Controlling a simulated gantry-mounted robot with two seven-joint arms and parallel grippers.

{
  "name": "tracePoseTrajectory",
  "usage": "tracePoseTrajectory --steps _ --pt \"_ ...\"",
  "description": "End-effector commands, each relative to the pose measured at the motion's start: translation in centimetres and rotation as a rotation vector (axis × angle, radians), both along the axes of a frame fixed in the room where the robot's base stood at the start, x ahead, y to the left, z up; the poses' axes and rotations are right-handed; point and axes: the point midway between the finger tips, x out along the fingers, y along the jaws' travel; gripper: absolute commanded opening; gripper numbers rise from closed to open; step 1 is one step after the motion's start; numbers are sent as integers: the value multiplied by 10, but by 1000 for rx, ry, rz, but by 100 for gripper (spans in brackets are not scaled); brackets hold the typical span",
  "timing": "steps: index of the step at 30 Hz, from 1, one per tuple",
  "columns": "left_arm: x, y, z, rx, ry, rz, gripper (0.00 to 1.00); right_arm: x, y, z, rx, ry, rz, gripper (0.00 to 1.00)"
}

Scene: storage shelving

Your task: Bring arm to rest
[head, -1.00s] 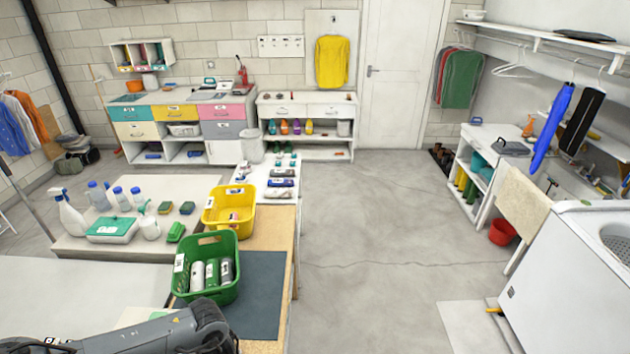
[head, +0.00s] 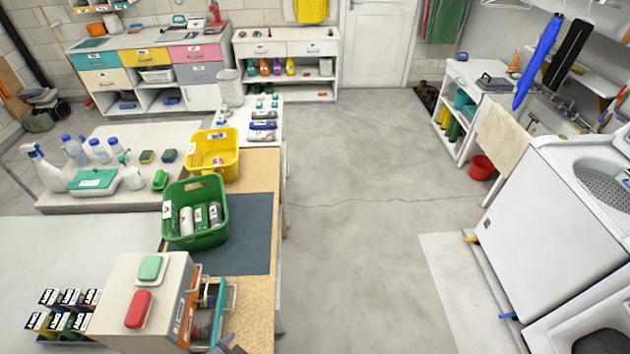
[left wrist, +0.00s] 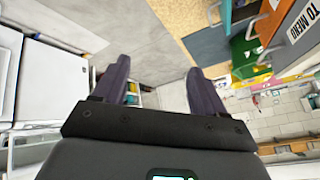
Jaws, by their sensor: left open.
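My left gripper (left wrist: 152,78) shows in the left wrist view with its two dark fingers spread apart and nothing between them. Beyond the fingers are grey floor and a white appliance (left wrist: 60,75) at the left. The green basket (left wrist: 246,52) and part of an orange-fronted box (left wrist: 290,18) lie to the right of the fingers in that view. In the head view only a small grey piece shows at the bottom edge, and I cannot tell which part of me it is. My right gripper is not in view.
In the head view, a box (head: 125,310) with an open drawer (head: 215,315) stands at the bench's near end. The green basket (head: 205,240) holds several rolled items, with a yellow basket (head: 228,165) behind it. Open floor (head: 350,220) lies right of the bench.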

Motion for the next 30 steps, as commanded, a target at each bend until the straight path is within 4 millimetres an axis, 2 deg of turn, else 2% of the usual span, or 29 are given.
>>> tracePoseTrajectory --steps 1,3,6,12,13,24,30 --pt "-14 23 0 43 33 46 71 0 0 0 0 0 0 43" --pt "-29 52 1 103 75 98 71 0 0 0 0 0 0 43" --pt "-51 88 5 176 135 156 71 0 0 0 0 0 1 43" --pt "-100 145 16 297 265 246 71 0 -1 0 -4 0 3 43" --pt "-103 145 16 292 277 256 71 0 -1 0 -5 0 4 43" --pt "-104 82 7 7 320 380 71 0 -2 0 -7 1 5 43" --pt "-103 58 8 -104 340 430 71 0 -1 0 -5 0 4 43"
